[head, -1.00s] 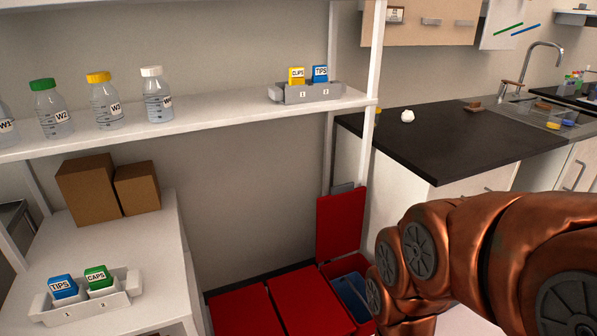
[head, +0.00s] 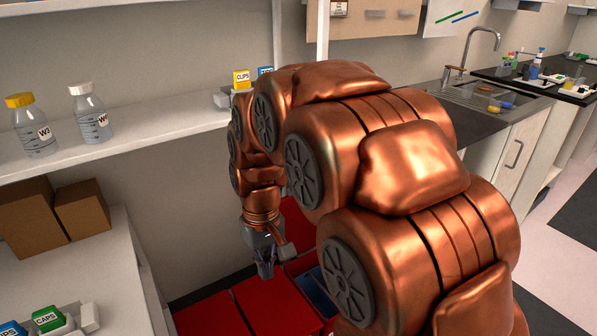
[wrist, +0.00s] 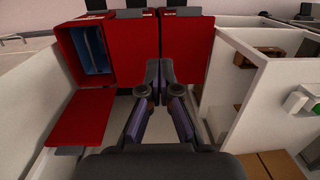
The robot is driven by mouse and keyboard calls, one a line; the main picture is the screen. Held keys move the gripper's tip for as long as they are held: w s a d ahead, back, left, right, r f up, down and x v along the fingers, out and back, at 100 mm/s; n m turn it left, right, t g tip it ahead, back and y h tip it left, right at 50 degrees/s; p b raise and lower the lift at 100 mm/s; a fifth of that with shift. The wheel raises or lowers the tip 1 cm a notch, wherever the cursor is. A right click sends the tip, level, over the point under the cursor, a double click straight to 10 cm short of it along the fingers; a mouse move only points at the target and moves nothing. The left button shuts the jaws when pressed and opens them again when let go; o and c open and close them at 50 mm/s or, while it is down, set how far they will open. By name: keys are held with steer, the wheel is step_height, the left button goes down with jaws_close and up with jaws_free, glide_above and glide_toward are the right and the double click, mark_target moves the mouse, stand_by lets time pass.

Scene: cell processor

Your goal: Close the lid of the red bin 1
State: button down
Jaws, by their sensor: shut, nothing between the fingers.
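Several red bins stand in a row on the floor under the shelf. The open red bin (head: 313,288) is at the right end of the row in the head view and holds something blue (head: 322,291). Its raised red lid (head: 294,224) is partly hidden behind my arm. In the wrist view the open bin (wrist: 66,38) is at the left, with its lid (wrist: 82,125) folded out toward the camera. No bin number is readable. My gripper (head: 265,271) points down over the bins, left of the raised lid; in the wrist view its fingertips (wrist: 159,72) are together and empty, apart from the lid.
Closed bins (head: 273,303) adjoin the open one. The wall shelf (head: 130,127) holds bottles and a small rack. A white table (head: 105,255) with boxes (head: 82,208) stands left. A counter with a sink (head: 480,95) is at the right.

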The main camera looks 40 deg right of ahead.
steer(key=w+d+r+t+p, duration=0.1)
steer(key=w+d+r+p, duration=0.2)
steer(key=w+d, duration=0.65)
steer(key=w+d+f+t+p, duration=0.25)
steer(key=w+d+p, duration=0.45)
steer(key=w+d, duration=1.4)
steer(key=d+p+x, duration=0.1)
steer(key=p+x, duration=0.1)
steer(key=x, duration=0.6)
steer(key=shift+s+d+f+t+h, duration=0.2)
steer(key=shift+d+f+t+h, duration=0.15)
steer(key=shift+f+t+h, duration=0.1)
steer(key=shift+s, duration=0.2)
